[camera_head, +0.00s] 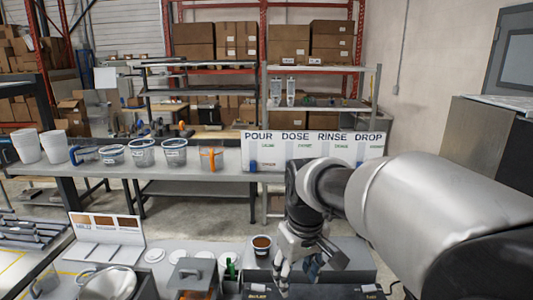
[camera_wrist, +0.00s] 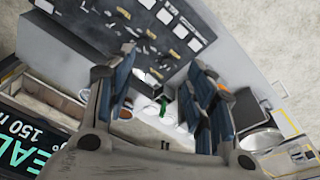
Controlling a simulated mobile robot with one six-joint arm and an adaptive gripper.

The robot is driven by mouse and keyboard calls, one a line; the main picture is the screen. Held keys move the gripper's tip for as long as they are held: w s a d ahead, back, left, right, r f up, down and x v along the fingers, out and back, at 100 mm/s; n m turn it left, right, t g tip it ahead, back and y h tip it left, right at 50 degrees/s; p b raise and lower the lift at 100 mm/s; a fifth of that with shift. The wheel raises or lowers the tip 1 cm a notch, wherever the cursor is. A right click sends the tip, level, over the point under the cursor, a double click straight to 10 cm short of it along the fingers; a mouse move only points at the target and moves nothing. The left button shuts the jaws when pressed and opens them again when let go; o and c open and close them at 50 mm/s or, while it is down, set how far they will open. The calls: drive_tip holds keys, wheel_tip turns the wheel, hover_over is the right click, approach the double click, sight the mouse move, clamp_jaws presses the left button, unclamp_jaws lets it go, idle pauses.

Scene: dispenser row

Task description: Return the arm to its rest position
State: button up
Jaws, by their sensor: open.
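My gripper (camera_head: 299,268) hangs from my arm at the lower middle of the head view, over the near bench. In the wrist view my gripper (camera_wrist: 163,85) has its two blue-padded fingers spread apart, with nothing between the tips. A white cup (camera_head: 262,247) with brown contents stands on the near bench just left of my gripper in the head view. Whether the gripper touches anything on the bench is hard to tell, as my arm hides the area to its right.
A grey table (camera_head: 215,169) behind holds several cups and a sign board (camera_head: 314,146) reading POUR, DOSE, RINSE, DROP. On the near bench are a colour-swatch stand (camera_head: 105,238), a grey box (camera_head: 192,274) and a green item (camera_head: 230,267). Shelves with cartons stand at the back.

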drive_tip(key=s+d+m+t+b, duration=0.1)
drive_tip(key=s+d, duration=0.3)
drive_tip(key=s, duration=0.7)
drive_tip(key=s+d+f+m+t, duration=0.1)
drive_tip(key=s+d+m, duration=0.2)
drive_tip(key=s, duration=0.8)
drive_tip(key=shift+s+d+f+m+t+b, duration=0.15)
drive_tip(key=shift+s+d+m+t+b, duration=0.25)
drive_tip(key=shift+m, duration=0.2)
